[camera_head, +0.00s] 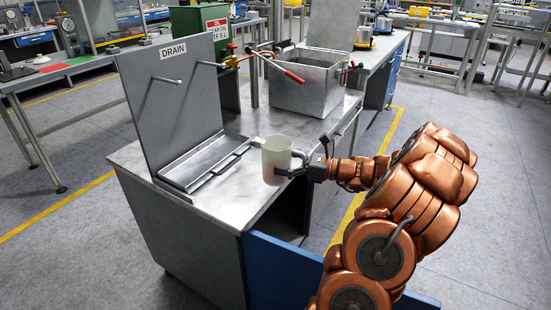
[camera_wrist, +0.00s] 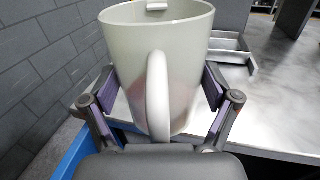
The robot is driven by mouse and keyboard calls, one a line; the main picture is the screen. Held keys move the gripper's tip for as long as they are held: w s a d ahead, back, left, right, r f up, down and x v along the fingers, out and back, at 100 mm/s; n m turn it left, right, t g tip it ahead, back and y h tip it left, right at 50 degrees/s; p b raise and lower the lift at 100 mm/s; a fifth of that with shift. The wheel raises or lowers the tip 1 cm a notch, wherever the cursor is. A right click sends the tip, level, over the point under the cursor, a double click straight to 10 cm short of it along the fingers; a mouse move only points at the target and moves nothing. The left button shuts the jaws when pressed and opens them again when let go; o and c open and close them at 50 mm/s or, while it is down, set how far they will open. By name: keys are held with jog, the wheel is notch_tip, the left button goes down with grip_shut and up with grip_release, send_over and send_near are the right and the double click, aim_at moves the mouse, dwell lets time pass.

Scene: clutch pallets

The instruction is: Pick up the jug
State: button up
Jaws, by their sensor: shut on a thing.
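The jug (camera_head: 275,160) is pale grey-white with a handle on its right side. It is upright at the front right part of the metal workbench (camera_head: 245,195). My gripper (camera_head: 303,170) reaches it from the right, at the handle side. In the wrist view the jug (camera_wrist: 185,40) fills the middle, its handle facing me. The fingers of my gripper (camera_wrist: 160,95) are on both sides of the jug body, closed against it. I cannot tell whether the jug's base touches the bench top.
A shallow drain tray (camera_head: 205,160) lies left of the jug, before an upright panel with a DRAIN sign (camera_head: 172,51). A metal tank (camera_head: 305,85) with red-handled valves stands behind. The bench top around the jug is mostly clear.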

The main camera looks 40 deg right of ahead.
aim_at(284, 165)
jog(key=s+d, duration=0.1)
jog(key=s, duration=0.5)
jog(key=shift+s+r, duration=0.35)
dwell(0.5)
